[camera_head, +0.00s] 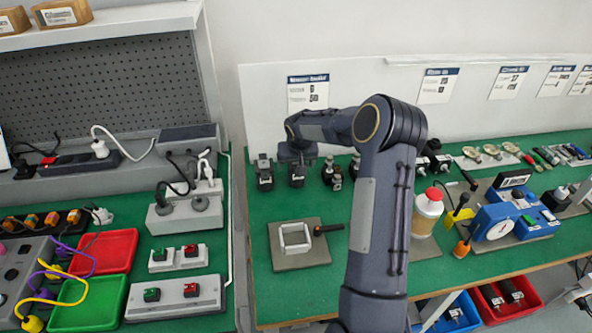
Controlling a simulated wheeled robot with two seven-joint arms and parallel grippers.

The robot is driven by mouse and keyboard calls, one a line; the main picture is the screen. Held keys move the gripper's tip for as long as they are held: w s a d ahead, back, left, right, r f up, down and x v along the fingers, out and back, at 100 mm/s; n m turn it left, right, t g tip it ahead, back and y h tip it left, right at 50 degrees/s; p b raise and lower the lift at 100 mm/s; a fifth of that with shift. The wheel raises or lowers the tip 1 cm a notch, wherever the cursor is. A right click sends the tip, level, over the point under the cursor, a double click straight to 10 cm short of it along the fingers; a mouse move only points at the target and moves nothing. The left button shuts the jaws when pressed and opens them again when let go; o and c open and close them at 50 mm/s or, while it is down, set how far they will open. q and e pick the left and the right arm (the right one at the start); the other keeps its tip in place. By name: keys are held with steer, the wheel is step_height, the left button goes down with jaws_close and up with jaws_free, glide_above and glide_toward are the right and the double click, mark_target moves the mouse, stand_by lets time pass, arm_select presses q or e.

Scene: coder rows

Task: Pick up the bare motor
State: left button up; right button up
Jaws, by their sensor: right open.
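Several small dark motors stand in a row on the green bench. One dark block-like motor with a white label (264,173) is at the left of the row. A similar labelled motor (296,176) stands directly under my right gripper (297,160). Another motor with lighter round parts (333,178) stands just to the right. I cannot tell which of them is the bare motor. My right gripper is open and points down at the labelled motor's top; I cannot tell whether it touches it. My right arm hides part of the bench. My left gripper is not in view.
A grey plate with a white square frame (294,238) and an orange-tipped tool (328,229) lie in front. A red-capped bottle (427,211) and a blue device (500,222) stand right of my arm. A white backboard (262,110) rises behind the row.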

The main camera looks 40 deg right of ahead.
steer(key=shift+w+f, duration=0.1)
steer(key=shift+f, duration=0.05)
steer(key=c, duration=1.1)
